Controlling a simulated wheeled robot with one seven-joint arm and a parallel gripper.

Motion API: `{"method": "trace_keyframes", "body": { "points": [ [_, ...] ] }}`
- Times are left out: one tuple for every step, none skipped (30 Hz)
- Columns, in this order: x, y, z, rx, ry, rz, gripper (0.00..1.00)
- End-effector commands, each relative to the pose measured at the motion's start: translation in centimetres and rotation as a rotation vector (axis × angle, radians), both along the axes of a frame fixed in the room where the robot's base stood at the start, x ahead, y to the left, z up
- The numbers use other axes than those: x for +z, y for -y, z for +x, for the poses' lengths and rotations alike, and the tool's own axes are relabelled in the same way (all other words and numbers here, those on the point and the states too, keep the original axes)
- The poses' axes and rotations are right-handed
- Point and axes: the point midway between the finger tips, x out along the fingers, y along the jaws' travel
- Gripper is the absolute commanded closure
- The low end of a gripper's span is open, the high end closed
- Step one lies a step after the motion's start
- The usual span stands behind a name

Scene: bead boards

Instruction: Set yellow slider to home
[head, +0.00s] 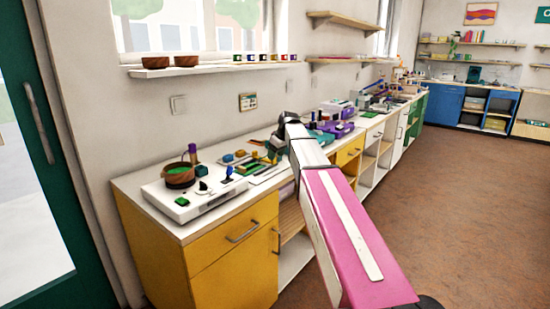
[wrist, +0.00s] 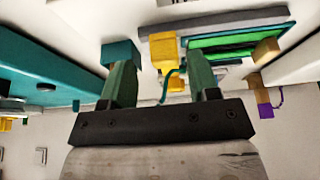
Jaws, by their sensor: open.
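My gripper (wrist: 160,66) is open in the wrist view, with its two green fingers apart. A yellow block (wrist: 163,48), which looks like the yellow slider, appears between and beyond the fingers. It stands at the end of a grey bar (wrist: 213,20), and I see no contact with either finger. A teal block (wrist: 120,52) shows at the left fingertip; whether they touch I cannot tell. In the head view my gripper is at the far end of my pink and white arm, over the counter, and its fingers are too small to make out. Small yellow parts (head: 253,154) show left of it.
A white board (head: 190,200) with a wooden bowl (head: 179,177) sits at the counter's near end. A green panel (wrist: 220,45), a wooden piece (wrist: 266,50) and a purple block (wrist: 265,110) lie right in the wrist view. Purple items (head: 335,129) stand farther along the counter.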

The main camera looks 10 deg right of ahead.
Motion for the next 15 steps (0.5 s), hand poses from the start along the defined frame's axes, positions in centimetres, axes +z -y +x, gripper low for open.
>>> {"method": "trace_keyframes", "body": {
  "points": [
    [0.9, 0.3, -0.3, -0.001, 0.003, 0.000, 0.45],
    [1.4, 0.4, -0.4, -0.001, 0.003, 0.001, 0.45],
    [2.1, 0.6, -0.6, -0.001, 0.003, 0.000, 0.45],
    [2.6, 0.8, -0.8, -0.001, 0.003, 0.000, 0.45],
    [3.1, 0.9, -0.9, -0.001, 0.003, 0.000, 0.45],
    [3.8, 1.1, -1.1, -0.001, 0.004, 0.000, 0.45],
    [4.4, 1.3, -1.2, -0.001, 0.003, -0.001, 0.45],
    [4.8, 1.4, -1.4, -0.001, 0.003, 0.000, 0.45],
    [5.4, 1.6, -1.5, -0.001, 0.003, 0.000, 0.45],
    [5.8, 1.7, -1.7, -0.001, 0.003, -0.001, 0.45],
    [6.2, 1.9, -1.8, -0.001, 0.003, -0.001, 0.45],
    [6.7, 2.0, -1.9, -0.001, 0.003, -0.001, 0.45],
    [7.0, 2.1, -2.0, -0.001, 0.003, -0.001, 0.45],
    [7.2, 2.2, -2.1, -0.001, 0.002, -0.001, 0.45],
    [7.5, 2.3, -2.1, -0.001, 0.002, -0.001, 0.45]
  ]
}}
